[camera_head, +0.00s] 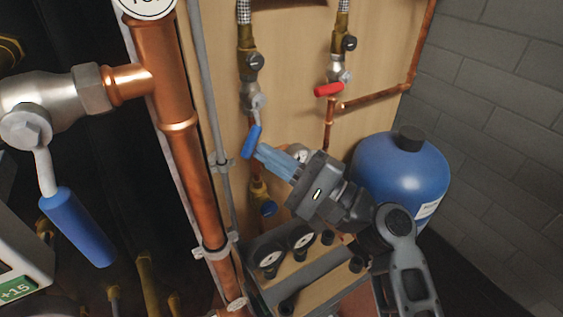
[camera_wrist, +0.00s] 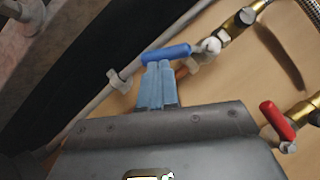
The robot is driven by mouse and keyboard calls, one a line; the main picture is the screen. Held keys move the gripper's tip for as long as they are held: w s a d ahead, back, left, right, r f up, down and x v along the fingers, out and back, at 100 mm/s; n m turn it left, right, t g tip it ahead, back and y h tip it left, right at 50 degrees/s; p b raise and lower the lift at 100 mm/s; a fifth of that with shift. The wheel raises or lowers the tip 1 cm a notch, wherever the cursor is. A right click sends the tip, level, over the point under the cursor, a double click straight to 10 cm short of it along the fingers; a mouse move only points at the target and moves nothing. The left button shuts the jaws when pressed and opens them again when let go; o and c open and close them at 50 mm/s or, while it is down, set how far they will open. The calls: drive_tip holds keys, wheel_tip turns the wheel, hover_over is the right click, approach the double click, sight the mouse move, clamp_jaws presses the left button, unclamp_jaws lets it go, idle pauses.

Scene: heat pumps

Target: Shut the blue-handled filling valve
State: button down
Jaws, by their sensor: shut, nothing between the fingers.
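The blue-handled filling valve has its blue lever (camera_head: 252,141) hanging down and slightly left from a silver valve body (camera_head: 251,97) on the wooden panel. In the wrist view the blue lever (camera_wrist: 166,54) lies across the tips of my fingers. My gripper (camera_head: 262,153) has its light blue fingers shut together with nothing between them. The fingertips are at the right side of the lever's lower end, touching it or very close; I cannot tell which. In the wrist view my gripper (camera_wrist: 157,66) points at the lever.
A red-handled valve (camera_head: 328,90) is to the right on the panel. A larger blue lever (camera_head: 77,227) hangs at the left front, beside a thick copper pipe (camera_head: 177,130). A blue tank (camera_head: 400,175) stands at right. A case with gauges (camera_head: 285,252) is below my gripper.

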drive_tip(key=s+a+r+m+t+h+b, duration=0.2)
drive_tip(key=m+t, duration=0.6)
drive_tip(key=m, duration=0.5)
drive_tip(key=shift+s+a+r+m+t+b, duration=0.3)
drive_tip(key=shift+s+a+r+b, duration=0.45)
drive_tip(key=shift+a+r+b, duration=0.8)
drive_tip(key=shift+s+a+f+b, duration=0.1)
drive_tip(key=shift+a+f+b, duration=0.1)
drive_tip(key=shift+b, duration=0.15)
drive_tip(key=a+f+b+v, duration=0.2)
drive_tip(key=b+v, duration=0.5)
drive_tip(key=v, duration=0.6)
drive_tip(key=shift+w+f+h+b, duration=0.2)
drive_tip(key=shift+h+b, duration=0.2)
drive_tip(key=shift+d+f, duration=0.1)
